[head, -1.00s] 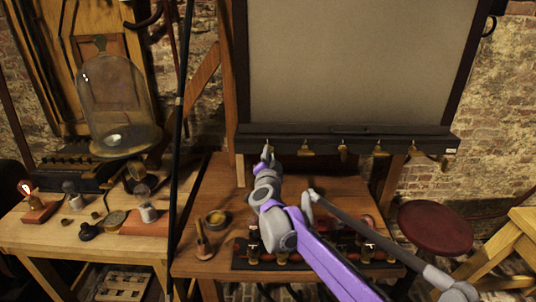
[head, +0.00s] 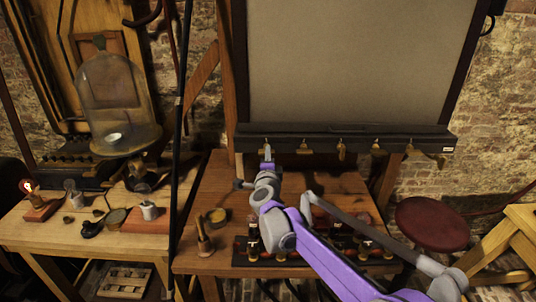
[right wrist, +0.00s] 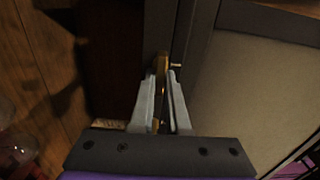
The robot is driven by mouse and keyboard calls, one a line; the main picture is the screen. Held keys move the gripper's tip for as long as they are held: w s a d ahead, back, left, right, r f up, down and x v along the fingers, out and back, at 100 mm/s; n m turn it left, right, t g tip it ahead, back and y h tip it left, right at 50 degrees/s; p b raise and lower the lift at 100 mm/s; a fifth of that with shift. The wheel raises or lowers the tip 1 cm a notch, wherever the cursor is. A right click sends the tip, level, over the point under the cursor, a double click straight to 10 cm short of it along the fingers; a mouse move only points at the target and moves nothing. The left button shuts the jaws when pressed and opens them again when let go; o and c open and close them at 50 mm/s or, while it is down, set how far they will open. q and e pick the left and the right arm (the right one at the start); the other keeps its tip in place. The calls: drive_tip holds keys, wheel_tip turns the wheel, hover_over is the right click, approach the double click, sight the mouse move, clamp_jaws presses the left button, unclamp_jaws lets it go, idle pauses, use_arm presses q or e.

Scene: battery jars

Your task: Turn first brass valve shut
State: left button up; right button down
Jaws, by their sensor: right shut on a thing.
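A row of brass valves hangs along the dark bar (head: 345,136) under the large grey panel. My right gripper (head: 267,150) is at the leftmost valve, which it mostly hides in the head view. In the right wrist view this brass valve (right wrist: 162,66) sits between the two pale fingers of my right gripper (right wrist: 163,88), which are shut on it. The neighbouring valve (head: 304,149) and the middle valve (head: 341,150) stand free to the right. How far the held valve is turned cannot be told. My left gripper is not in view.
The wooden table (head: 215,185) below carries a black rack with jars (head: 252,245), a small dish (head: 217,215) and a wooden-handled tool (head: 204,238). A glass bell jar (head: 115,95) and a lit lamp (head: 33,195) are at the left. A red stool (head: 430,225) stands right.

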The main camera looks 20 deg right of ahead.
idle(0.4)
drive_tip(key=c, duration=0.9)
unclamp_jaws()
drive_tip(key=shift+s, duration=0.1)
drive_tip(key=b+v, duration=0.1)
drive_tip(key=v, duration=0.9)
drive_tip(key=shift+s, duration=0.35)
drive_tip(key=shift+a, duration=0.1)
